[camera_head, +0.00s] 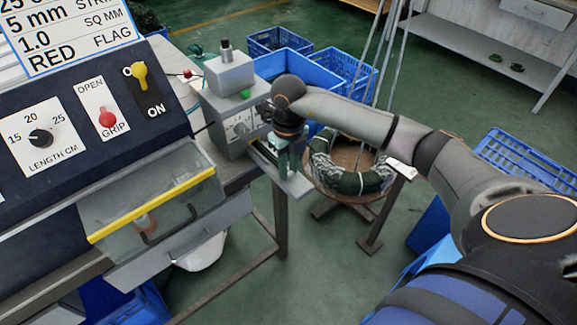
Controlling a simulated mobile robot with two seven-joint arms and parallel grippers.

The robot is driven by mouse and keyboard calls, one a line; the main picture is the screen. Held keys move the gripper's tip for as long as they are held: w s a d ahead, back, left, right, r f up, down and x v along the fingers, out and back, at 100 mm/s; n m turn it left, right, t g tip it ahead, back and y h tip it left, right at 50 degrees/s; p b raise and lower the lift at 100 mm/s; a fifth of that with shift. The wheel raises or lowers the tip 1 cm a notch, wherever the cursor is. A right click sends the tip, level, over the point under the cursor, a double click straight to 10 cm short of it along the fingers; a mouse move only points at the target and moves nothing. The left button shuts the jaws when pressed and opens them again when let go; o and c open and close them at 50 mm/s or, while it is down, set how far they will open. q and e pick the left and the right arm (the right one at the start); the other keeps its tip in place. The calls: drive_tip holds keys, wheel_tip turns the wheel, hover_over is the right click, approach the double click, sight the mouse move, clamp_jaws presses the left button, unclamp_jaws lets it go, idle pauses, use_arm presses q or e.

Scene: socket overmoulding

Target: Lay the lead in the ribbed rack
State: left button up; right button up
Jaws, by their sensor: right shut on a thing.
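My right gripper (284,160) is at the end of the arm that comes in from the right. It points down at the front of a small grey machine (233,120), over a light metal ledge (292,184). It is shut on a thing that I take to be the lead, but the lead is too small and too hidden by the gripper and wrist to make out. I cannot pick out the ribbed rack for certain. My left gripper is not in view.
A dark control panel (75,145) and a clear guard with a yellow edge (155,205) fill the left. A coil of green wire (360,182) lies on a round wooden stand behind the gripper. Blue crates (300,70) stand at the back, another (530,158) at right.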

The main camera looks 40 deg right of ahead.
clamp_jaws()
drive_tip(key=shift+s+d+p, duration=0.1)
drive_tip(key=shift+s+p, duration=0.4)
drive_tip(key=shift+s, duration=0.55)
drive_tip(key=shift+s+d+p, duration=0.15)
drive_tip(key=shift+s+p, duration=0.5)
drive_tip(key=shift+s, duration=1.55)
drive_tip(key=shift+r, duration=0.15)
drive_tip(key=shift+r+p, duration=1.8)
drive_tip(key=shift+r, duration=0.6)
